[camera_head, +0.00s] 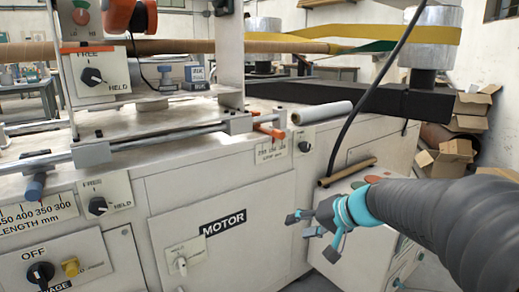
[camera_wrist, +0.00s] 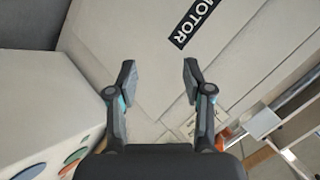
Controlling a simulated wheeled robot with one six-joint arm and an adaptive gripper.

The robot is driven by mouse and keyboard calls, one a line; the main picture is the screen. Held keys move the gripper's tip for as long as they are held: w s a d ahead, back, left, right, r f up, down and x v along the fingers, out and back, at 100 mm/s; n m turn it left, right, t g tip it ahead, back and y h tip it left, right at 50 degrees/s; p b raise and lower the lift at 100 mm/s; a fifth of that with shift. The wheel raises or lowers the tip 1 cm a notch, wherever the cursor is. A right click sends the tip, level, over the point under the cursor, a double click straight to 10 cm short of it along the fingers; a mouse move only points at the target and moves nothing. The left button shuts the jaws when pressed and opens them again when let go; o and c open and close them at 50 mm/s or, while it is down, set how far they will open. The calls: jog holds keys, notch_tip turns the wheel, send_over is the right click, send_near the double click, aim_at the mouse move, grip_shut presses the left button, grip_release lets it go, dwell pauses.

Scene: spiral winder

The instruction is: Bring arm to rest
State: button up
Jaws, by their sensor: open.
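My gripper (camera_head: 316,223) is at the end of my dark grey arm (camera_head: 440,215), which comes in from the right in the head view. The gripper is in front of the winder's lower front panel, to the right of the MOTOR label (camera_head: 223,222). In the wrist view my gripper (camera_wrist: 160,75) shows both fingers spread apart with nothing between them. The MOTOR label (camera_wrist: 193,22) lies beyond the fingertips there. The panel (camera_wrist: 165,70) fills the space past the fingers, and I cannot tell how far away it is.
A small white cabinet (camera_wrist: 45,120) with coloured buttons is close beside the gripper. The winder body (camera_head: 250,165) carries knobs, a metal rail (camera_head: 130,143) and a white roll (camera_head: 322,112). A black cable (camera_head: 372,85) hangs above the gripper. Cardboard boxes (camera_head: 450,155) lie at the right.

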jog(key=s+d+r+n+h+p, duration=0.1)
jog(key=s+h, duration=0.3)
jog(key=s, duration=0.7)
jog(key=s+d+r+n+g+h+p, duration=0.1)
jog(key=s+d+h+p, duration=0.2)
jog(key=s, duration=0.9)
jog(key=shift+s+d+h+p, duration=0.3)
jog(key=shift+d+h+p, duration=0.1)
jog(key=shift+d+p, duration=0.35)
jog(key=shift+a+r, duration=0.1)
